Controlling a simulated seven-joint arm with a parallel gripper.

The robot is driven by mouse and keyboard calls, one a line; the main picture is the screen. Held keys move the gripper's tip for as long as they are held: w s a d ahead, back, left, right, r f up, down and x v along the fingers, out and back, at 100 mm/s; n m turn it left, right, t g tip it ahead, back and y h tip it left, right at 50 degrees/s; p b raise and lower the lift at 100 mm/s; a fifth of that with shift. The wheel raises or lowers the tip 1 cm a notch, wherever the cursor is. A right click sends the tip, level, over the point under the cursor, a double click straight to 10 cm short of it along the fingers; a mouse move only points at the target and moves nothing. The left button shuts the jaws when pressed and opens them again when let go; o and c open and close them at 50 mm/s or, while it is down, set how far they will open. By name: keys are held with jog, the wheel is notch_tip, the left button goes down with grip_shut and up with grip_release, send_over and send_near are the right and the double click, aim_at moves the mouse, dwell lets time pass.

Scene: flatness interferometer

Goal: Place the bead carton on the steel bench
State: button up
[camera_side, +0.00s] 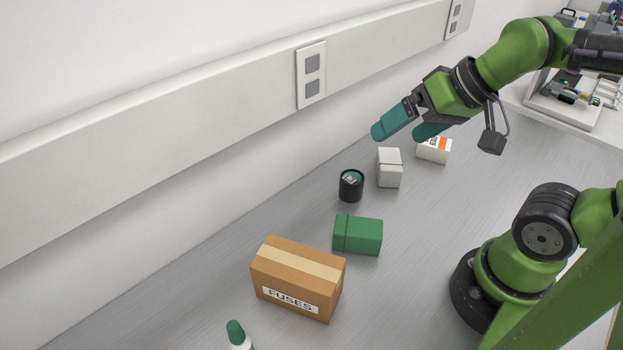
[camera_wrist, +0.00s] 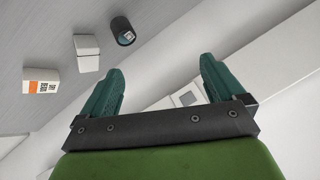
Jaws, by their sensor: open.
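The steel bench (camera_side: 400,300) is a grey brushed surface along the wall. No carton shows a readable bead label, so I cannot tell which is the bead carton. A white carton with an orange label (camera_side: 434,150) stands on the bench; it also shows in the wrist view (camera_wrist: 41,82). A plain white box (camera_side: 390,168) stands beside it, also in the wrist view (camera_wrist: 87,52). A green box (camera_side: 358,235) lies nearer the camera. My gripper (camera_side: 403,131) is open and empty above the bench, near the white boxes; its teal fingers (camera_wrist: 161,70) are apart in the wrist view.
A black cylinder (camera_side: 351,186) stands beside the plain white box. A brown FUSES carton (camera_side: 297,280) and a green-capped bottle (camera_side: 237,336) are nearer the camera. A wall trunking with sockets (camera_side: 312,75) runs behind. A white tray (camera_side: 565,105) holds equipment at the back right.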

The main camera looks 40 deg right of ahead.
jog(key=n+g+h, duration=0.2)
jog(key=n+g, duration=0.5)
jog(key=n, duration=0.1)
send_over(433, 141)
notch_tip(433, 141, down, 7)
jog(key=f, duration=1.1)
jog(key=shift+w+a+f, duration=0.15)
jog(key=shift+w+a, duration=0.05)
jog(key=shift+s+d+f, duration=0.1)
jog(key=shift+d+f, duration=0.05)
jog(key=shift+f, duration=1.25)
jog(key=shift+s+d+f, duration=0.1)
jog(key=shift+f, duration=1.25)
jog(key=shift+c, duration=0.2)
